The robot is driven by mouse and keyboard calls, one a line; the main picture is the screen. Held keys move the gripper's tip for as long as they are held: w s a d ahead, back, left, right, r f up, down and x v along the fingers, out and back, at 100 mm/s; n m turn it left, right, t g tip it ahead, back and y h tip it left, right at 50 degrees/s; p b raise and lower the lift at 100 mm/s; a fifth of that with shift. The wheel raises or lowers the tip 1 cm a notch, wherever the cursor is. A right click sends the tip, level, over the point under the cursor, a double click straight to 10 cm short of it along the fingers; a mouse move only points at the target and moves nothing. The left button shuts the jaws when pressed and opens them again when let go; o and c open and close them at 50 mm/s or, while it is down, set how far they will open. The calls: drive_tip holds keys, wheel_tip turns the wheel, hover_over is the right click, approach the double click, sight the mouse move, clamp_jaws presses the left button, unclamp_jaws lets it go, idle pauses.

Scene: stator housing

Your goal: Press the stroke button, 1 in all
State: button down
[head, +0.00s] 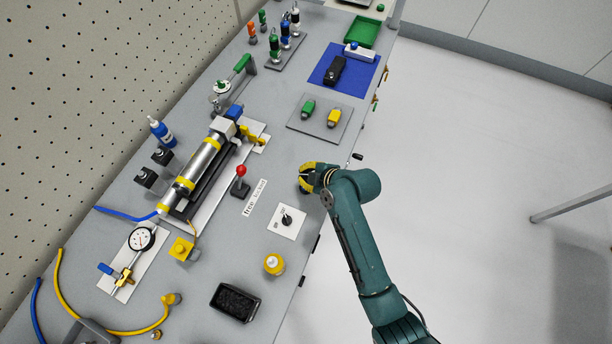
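A round yellow button-like piece (274,264) with a pale top sits near the front edge of the grey bench. A square yellow block (182,249) with a raised top stands left of it, near the cylinder. Neither carries a label that I can read, so I cannot tell which is the stroke button. My gripper (305,178) has yellow and dark parts and is over the bench's front edge, above and right of both in the picture. It is apart from both. Its fingertips are small and partly hidden, so their opening is unclear.
A silver cylinder (204,161) with yellow bands lies on a plate. A black tray (235,302) sits near the round yellow piece. A dial gauge (142,239) is at left.

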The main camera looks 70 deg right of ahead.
drive_tip(key=shift+f+b, duration=0.4)
drive_tip(key=shift+f, duration=0.8)
idle(0.4)
drive_tip(key=shift+f, duration=0.45)
drive_tip(key=shift+f+b, duration=0.5)
drive_tip(key=shift+b, duration=0.1)
idle(0.3)
drive_tip(key=shift+r, duration=0.1)
drive_tip(key=shift+r+p, duration=0.85)
drive_tip(key=shift+r, duration=0.1)
wheel_tip(320, 180, up, 5)
drive_tip(key=p, duration=0.4)
idle(0.8)
